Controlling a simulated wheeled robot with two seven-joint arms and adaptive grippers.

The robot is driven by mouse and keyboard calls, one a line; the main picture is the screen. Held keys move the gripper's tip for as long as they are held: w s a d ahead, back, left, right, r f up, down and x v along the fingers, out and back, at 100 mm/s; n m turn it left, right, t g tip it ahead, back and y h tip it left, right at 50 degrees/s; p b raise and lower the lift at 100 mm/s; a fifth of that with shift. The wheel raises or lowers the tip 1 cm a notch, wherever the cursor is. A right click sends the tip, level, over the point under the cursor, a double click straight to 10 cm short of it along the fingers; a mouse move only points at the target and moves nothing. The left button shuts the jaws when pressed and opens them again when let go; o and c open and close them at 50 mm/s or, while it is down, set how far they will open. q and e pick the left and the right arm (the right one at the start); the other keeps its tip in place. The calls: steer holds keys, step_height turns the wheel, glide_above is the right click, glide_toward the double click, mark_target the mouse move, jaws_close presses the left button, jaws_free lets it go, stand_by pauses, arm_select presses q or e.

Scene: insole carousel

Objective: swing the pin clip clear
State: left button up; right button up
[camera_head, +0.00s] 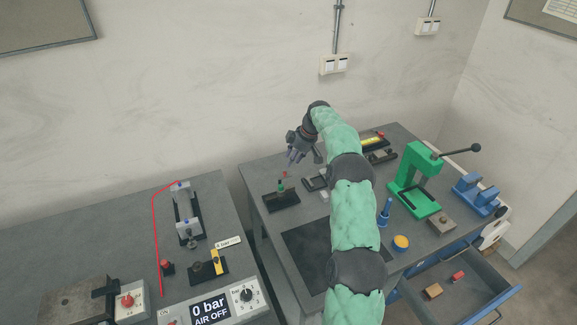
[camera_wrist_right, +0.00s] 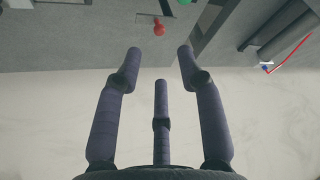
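My right gripper (camera_head: 291,160) is over the back left part of the right table. In the right wrist view its three dark fingers (camera_wrist_right: 159,64) are spread apart with nothing between them. A red knob-like tip (camera_wrist_right: 158,27) shows just beyond the fingertips, apart from them. In the head view a small red piece (camera_head: 284,174) stands just below the gripper, above a dark block (camera_head: 282,200) with a green part (camera_head: 281,187). I cannot tell which part is the pin clip. My left gripper is not in view.
A green lever press (camera_head: 418,180) stands at the right, with a blue fixture (camera_head: 475,195) beside it. A blue post (camera_head: 385,212) and yellow-topped cup (camera_head: 401,242) are near my forearm. A drawer (camera_head: 465,290) is open in front. The left table carries an air panel (camera_head: 210,309).

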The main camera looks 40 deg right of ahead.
steer(key=shift+v, duration=2.35)
steer(key=shift+r, duration=0.1)
